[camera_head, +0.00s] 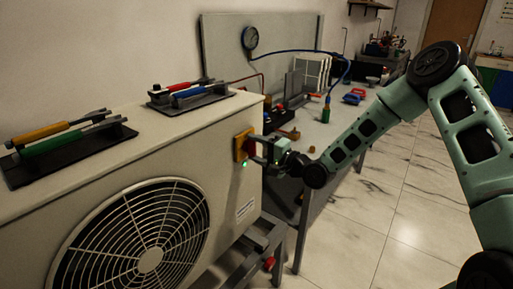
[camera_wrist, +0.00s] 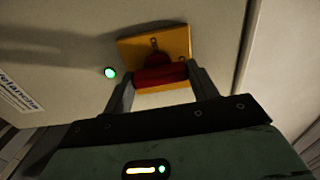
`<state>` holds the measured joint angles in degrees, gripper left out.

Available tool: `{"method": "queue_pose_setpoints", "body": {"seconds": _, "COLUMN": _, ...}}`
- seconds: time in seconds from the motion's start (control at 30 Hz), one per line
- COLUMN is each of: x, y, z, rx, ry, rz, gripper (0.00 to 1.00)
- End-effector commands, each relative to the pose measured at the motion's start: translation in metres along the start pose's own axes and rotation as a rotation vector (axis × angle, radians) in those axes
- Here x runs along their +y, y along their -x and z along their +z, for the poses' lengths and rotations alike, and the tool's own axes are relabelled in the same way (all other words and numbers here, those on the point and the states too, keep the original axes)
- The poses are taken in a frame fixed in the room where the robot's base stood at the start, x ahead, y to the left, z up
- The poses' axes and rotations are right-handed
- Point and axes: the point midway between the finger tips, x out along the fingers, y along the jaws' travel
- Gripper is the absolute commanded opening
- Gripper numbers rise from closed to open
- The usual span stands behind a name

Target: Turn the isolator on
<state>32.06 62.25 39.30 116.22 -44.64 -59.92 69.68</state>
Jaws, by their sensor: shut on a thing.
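The isolator is a yellow plate (camera_head: 241,146) with a red knob (camera_head: 251,146) on the front face of the beige outdoor unit, near its right edge. In the wrist view the yellow plate (camera_wrist: 154,46) has the red knob (camera_wrist: 160,75) in front of it. My gripper (camera_head: 258,150) is at the isolator. Its two fingers (camera_wrist: 157,85) stand on either side of the red knob and are shut on it. A small green light (camera_head: 244,164) glows just below the plate; it also shows in the wrist view (camera_wrist: 110,72). Fingers partly hide the knob in the head view.
The beige unit (camera_head: 120,115) has a round fan grille (camera_head: 150,260) on its front. Two dark trays with coloured tools lie on top, one left (camera_head: 30,172) and one near the back (camera_head: 165,105). A bench with a pressure gauge (camera_head: 250,38) and blue hose stands behind. Floor at right is clear.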

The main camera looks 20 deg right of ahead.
Motion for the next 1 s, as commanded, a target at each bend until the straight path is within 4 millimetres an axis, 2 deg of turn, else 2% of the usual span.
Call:
{"method": "queue_pose_setpoints", "body": {"seconds": 0.63, "x": 0.0020, "y": 0.0009, "z": -0.0003, "rx": 0.001, "ry": -0.050, "rz": 0.004, "gripper": 0.35}}
{"method": "queue_pose_setpoints", "body": {"seconds": 0.67, "x": 0.0020, "y": 0.0009, "z": -0.0003, "rx": 0.001, "ry": -0.051, "rz": 0.004, "gripper": 0.67}}
{"method": "queue_pose_setpoints", "body": {"seconds": 0.7, "x": 0.0019, "y": 0.0009, "z": -0.0003, "rx": 0.001, "ry": -0.050, "rz": 0.004, "gripper": 0.78}}
{"method": "queue_pose_setpoints", "body": {"seconds": 0.73, "x": 0.0018, "y": 0.0008, "z": -0.0003, "rx": 0.001, "ry": -0.050, "rz": 0.004, "gripper": 0.80}}
{"method": "queue_pose_setpoints", "body": {"seconds": 1.0, "x": 0.0009, "y": 0.0010, "z": -0.0003, "rx": 0.000, "ry": -0.047, "rz": 0.002, "gripper": 0.80}}
